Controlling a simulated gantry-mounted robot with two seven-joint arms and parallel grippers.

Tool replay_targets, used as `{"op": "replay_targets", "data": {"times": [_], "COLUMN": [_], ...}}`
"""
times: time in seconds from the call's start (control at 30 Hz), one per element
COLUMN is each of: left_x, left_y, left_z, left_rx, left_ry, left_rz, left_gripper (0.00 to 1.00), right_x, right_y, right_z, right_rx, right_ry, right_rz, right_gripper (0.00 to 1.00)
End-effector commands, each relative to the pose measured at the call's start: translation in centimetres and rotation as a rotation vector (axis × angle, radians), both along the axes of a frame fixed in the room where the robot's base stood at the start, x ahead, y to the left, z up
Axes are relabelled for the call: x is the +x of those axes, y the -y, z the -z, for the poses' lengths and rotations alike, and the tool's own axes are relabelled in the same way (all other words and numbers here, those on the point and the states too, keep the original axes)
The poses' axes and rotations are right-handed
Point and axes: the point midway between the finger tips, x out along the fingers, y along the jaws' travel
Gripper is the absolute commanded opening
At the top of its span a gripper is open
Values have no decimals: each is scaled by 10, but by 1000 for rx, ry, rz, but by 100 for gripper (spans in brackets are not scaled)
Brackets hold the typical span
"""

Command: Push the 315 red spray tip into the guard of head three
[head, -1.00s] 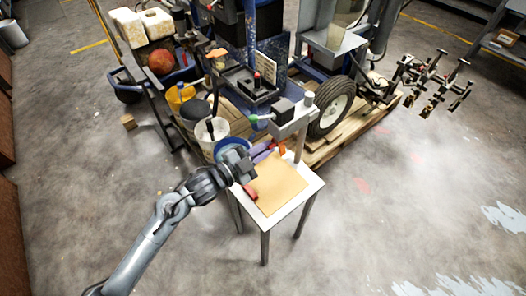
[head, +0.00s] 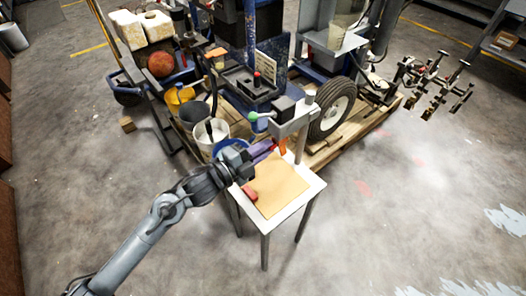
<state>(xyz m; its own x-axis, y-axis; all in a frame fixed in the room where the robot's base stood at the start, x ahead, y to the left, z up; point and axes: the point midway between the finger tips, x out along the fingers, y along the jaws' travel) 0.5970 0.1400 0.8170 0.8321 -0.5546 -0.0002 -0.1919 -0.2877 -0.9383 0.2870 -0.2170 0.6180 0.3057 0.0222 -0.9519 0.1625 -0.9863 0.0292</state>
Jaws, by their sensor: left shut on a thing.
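My left gripper (head: 267,149) reaches over the small white table from the left, its purple-blue fingers pointing right. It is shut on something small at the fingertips. An orange-red piece (head: 283,146) shows right at the fingertips, below the grey head on the post (head: 290,115). It is too small to tell whether this is the red spray tip or part of a guard, or whether it is seated. A row of spray heads (head: 437,82) hangs on a boom at the right; their numbers cannot be read. My right gripper is not in view.
The white table (head: 264,223) bears a tan mat (head: 274,190) and a red block (head: 249,193) at its left edge. A blue-rimmed bucket (head: 230,146) stands close behind my left wrist. The striper's wheel (head: 334,109) rises behind the table. The floor at right is open.

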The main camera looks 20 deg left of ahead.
Motion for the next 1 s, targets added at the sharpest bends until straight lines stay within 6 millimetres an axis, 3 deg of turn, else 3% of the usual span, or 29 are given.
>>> {"op": "replay_targets", "data": {"times": [0.5,1.0], "left_x": [0,0], "left_y": [0,0], "left_z": [2,1], "left_rx": [289,325], "left_ry": [192,214], "left_rz": [0,1], "left_gripper": [0,0], "right_x": [0,0], "right_y": [2,1], "right_z": [26,28], "right_rx": [-9,-3], "right_ry": [0,-1], "right_rz": [-6,-2], "right_gripper": [87,87]}}
